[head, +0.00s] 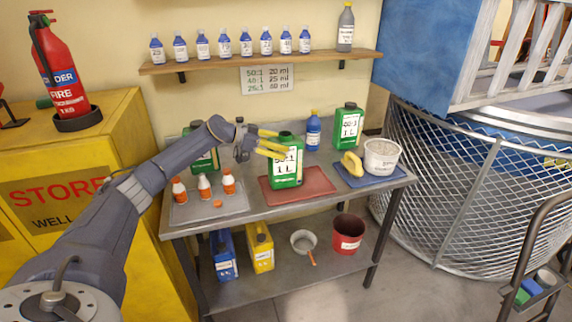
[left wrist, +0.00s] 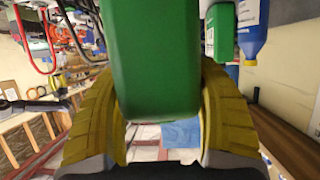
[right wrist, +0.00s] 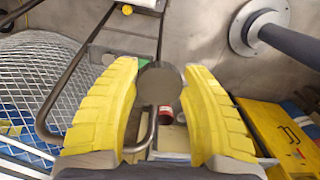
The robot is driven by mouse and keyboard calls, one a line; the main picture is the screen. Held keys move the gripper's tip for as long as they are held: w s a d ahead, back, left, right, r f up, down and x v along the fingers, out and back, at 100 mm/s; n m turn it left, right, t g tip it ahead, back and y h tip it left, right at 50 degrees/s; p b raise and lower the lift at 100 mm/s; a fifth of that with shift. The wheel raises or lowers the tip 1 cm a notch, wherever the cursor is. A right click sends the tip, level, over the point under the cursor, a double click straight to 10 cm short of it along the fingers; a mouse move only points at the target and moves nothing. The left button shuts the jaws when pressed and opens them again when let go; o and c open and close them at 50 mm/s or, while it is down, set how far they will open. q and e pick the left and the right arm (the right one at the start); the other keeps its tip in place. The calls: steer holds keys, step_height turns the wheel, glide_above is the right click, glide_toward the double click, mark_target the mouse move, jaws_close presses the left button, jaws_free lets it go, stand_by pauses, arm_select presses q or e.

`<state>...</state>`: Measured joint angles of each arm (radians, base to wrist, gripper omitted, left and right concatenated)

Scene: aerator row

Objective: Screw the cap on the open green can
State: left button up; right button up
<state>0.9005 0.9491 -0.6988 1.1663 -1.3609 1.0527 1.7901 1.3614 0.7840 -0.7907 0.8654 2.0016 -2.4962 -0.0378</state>
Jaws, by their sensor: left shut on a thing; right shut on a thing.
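A green can (head: 287,167) with a white "50:1 1 L" label stands upright on the red mat (head: 312,194) at the middle of the table. My left gripper (head: 270,142) is shut on this can from the left, its yellow fingers around the can's sides. In the left wrist view the green can (left wrist: 155,60) fills the space between the fingers. My right gripper (right wrist: 160,95) is out of the head view. In the right wrist view its fingers are shut on a round dark grey piece, which looks like the cap (right wrist: 160,84).
Other green cans stand at the back right (head: 348,128) and behind my left arm (head: 207,160). A blue bottle (head: 313,130) stands between. A white tub (head: 381,157) is on a blue mat (head: 352,180) at the right.

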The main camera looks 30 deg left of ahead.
arm_select(q)
steer(key=shift+c, duration=1)
steer(key=shift+r, duration=0.15)
step_height(320, 180, up, 20)
steer(key=o, duration=1)
steer(key=c, duration=1)
